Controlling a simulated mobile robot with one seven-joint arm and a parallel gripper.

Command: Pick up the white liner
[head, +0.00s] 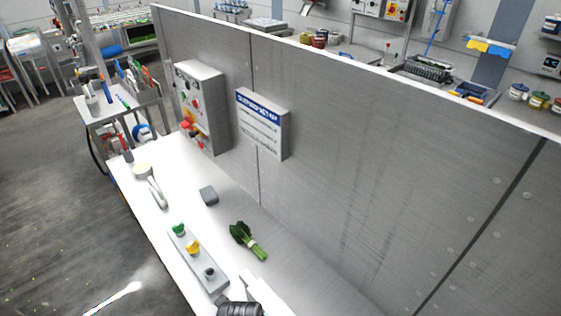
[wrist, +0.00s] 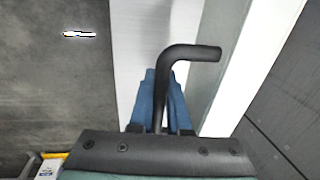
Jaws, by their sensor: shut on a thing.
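In the wrist view my gripper (wrist: 160,78) has blue fingers closed together on a dark bent rod (wrist: 192,53). The rod rises between the fingers and turns to the right at its top. It is held above the pale counter (wrist: 140,35). I cannot make out the white liner for certain in either view. In the head view my fingertips do not show clearly.
In the head view the counter (head: 185,235) runs along a tall metal wall (head: 340,170). On it are leafy greens (head: 240,233), a grey block (head: 208,195), a plate with green, yellow and dark knobs (head: 183,250), and a white-handled tool (head: 158,193). A control box (head: 203,105) hangs on the wall.

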